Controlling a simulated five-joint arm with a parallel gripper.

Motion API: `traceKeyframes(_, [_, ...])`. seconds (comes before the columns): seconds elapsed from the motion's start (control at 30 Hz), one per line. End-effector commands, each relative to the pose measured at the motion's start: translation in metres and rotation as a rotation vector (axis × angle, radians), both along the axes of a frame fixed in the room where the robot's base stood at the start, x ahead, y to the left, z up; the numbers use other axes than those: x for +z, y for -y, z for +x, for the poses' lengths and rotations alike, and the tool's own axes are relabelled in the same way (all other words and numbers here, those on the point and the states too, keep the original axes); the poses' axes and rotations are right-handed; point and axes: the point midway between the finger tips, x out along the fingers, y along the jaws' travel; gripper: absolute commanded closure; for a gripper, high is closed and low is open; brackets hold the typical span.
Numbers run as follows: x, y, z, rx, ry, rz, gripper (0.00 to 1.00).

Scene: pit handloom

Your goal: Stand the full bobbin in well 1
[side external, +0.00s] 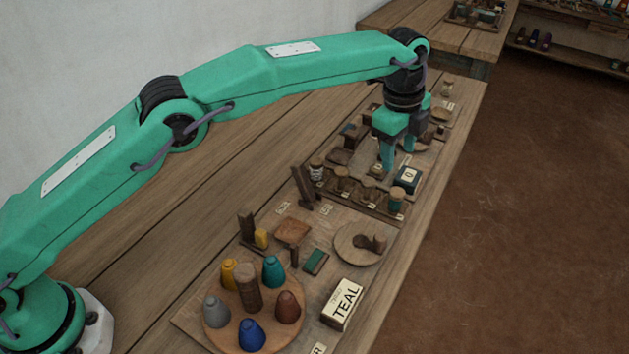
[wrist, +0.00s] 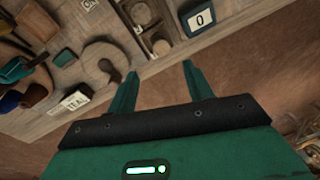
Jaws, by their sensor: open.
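My gripper (side external: 399,160) is open, with its fingers pointing down above the far part of the bench, behind a wooden rack (side external: 357,197). Nothing shows between the fingers. In the wrist view the gripper (wrist: 160,69) is also empty. A bobbin with teal winding (side external: 397,199) stands upright at the rack's right end, in front of the gripper and apart from it. A pale, dark-striped bobbin (side external: 316,169) stands at the left end. Brown bobbins or spools (side external: 341,180) stand between them. The well numbers are too small to read, so I cannot tell which is well 1.
A black counter box reading 0 (side external: 408,178) stands close to the gripper. Nearer are a round board of coloured cones (side external: 249,341), a TEAL sign (side external: 343,303) and a round wooden dish (side external: 347,255). The bench's right edge drops to brown floor.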

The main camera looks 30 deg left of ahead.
Motion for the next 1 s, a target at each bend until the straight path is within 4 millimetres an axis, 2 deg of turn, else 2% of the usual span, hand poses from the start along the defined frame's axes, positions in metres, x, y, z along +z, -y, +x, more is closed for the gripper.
traceKeyframes(0.17, [0.024,-0.02,0.0,0.078,0.012,-0.015,0.49])
traceKeyframes(0.47, [0.081,-0.08,-0.012,0.316,0.041,-0.062,0.49])
traceKeyframes(0.7, [0.12,-0.132,-0.037,0.521,0.066,-0.106,0.49])
traceKeyframes(1.0, [0.154,-0.194,-0.083,0.774,0.097,-0.167,0.49])
